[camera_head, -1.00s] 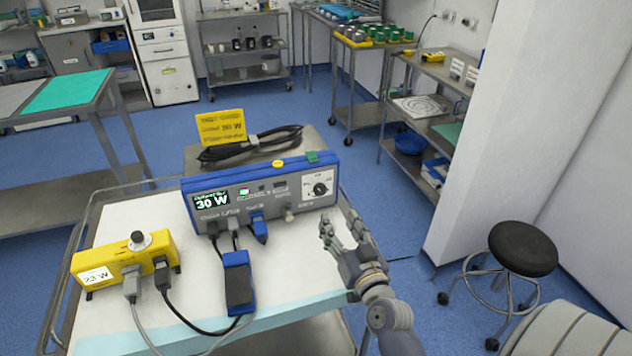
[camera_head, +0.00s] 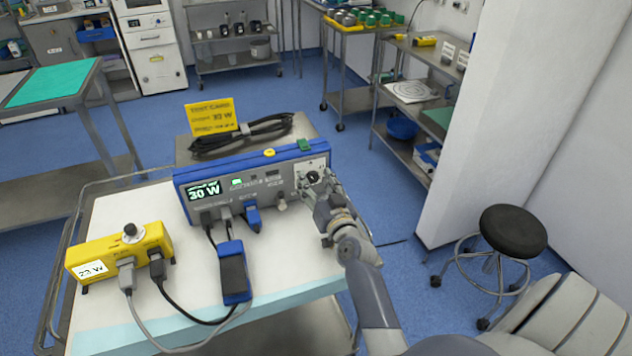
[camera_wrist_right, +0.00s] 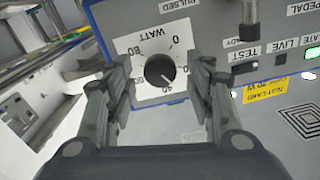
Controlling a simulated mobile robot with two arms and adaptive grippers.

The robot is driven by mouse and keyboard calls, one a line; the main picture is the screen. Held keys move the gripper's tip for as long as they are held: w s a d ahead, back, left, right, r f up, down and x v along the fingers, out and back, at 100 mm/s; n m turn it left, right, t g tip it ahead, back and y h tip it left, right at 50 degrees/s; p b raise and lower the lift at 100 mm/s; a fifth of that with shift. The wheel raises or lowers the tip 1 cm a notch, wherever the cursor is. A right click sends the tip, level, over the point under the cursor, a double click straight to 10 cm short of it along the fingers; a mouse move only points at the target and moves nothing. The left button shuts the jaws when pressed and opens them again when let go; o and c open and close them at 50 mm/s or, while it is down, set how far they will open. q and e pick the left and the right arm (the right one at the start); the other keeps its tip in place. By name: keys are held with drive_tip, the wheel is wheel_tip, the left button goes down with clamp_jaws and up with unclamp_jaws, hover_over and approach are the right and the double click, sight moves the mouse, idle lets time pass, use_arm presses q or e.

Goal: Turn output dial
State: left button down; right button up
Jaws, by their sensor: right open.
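The output dial (camera_wrist_right: 160,71) is a round black knob on a white scale plate marked WATT, on the front of the blue and grey generator (camera_head: 250,190). In the right wrist view its pointer line is toward the mark 40. The generator's display (camera_head: 204,191) reads 30 W. My right gripper (camera_head: 318,190) is at the right end of the generator's front. In the right wrist view its open fingers (camera_wrist_right: 158,95) stand on both sides of the dial, apart from it. In the head view the gripper partly hides the dial. My left gripper is not in view.
A yellow box (camera_head: 120,254) with a knob and a W display stands at the left of the cart (camera_head: 180,315). Cables and a blue-black pedal-like block (camera_head: 234,272) lie before the generator. A yellow card (camera_head: 210,117) and black cable coil (camera_head: 240,135) are behind it.

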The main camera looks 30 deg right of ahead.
drive_tip(key=shift+c, duration=0.7)
drive_tip(key=c, duration=0.9)
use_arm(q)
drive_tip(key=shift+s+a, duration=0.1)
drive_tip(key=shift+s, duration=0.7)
use_arm(e)
drive_tip(key=shift+m, duration=0.3)
drive_tip(key=shift+m+p, duration=0.45)
drive_tip(key=shift+m, duration=0.75)
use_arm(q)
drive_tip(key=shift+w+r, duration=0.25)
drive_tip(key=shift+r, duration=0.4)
use_arm(e)
drive_tip(key=shift+m, duration=1.5)
drive_tip(key=shift+d, duration=0.1)
